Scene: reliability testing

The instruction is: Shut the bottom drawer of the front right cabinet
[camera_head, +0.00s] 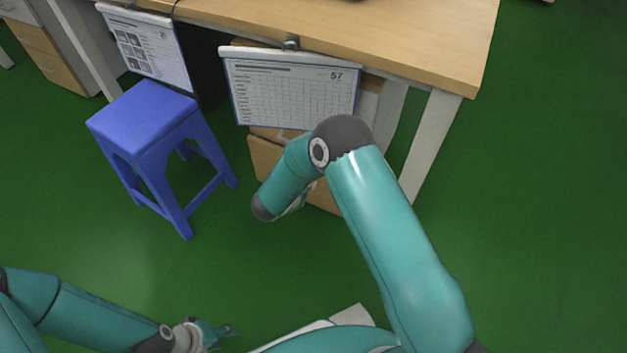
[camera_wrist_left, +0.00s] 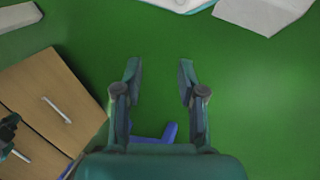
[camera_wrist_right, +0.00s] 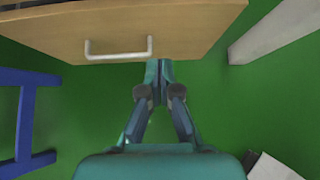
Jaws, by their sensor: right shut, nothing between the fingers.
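The front right cabinet stands under the desk in the head view, partly hidden by a hanging sheet and my right arm. Its lower wooden drawer front (camera_head: 267,160) shows beside my arm. In the right wrist view a drawer front (camera_wrist_right: 190,30) with a pale handle (camera_wrist_right: 118,54) fills the top. My right gripper (camera_wrist_right: 158,66) is shut and empty, its tips at that front's lower edge; contact is unclear. Drawer fronts (camera_wrist_left: 62,88) also show in the left wrist view. How far the bottom drawer is out is unclear. My left gripper (camera_wrist_left: 158,66) is open and empty, low over the floor.
A blue stool (camera_head: 150,110) stands left of the cabinet. The desk (camera_head: 400,40) overhangs it, with a white leg (camera_head: 430,145) on the right and the sheet marked 57 (camera_head: 290,90) hanging in front. Green floor (camera_head: 540,200) is clear at the right.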

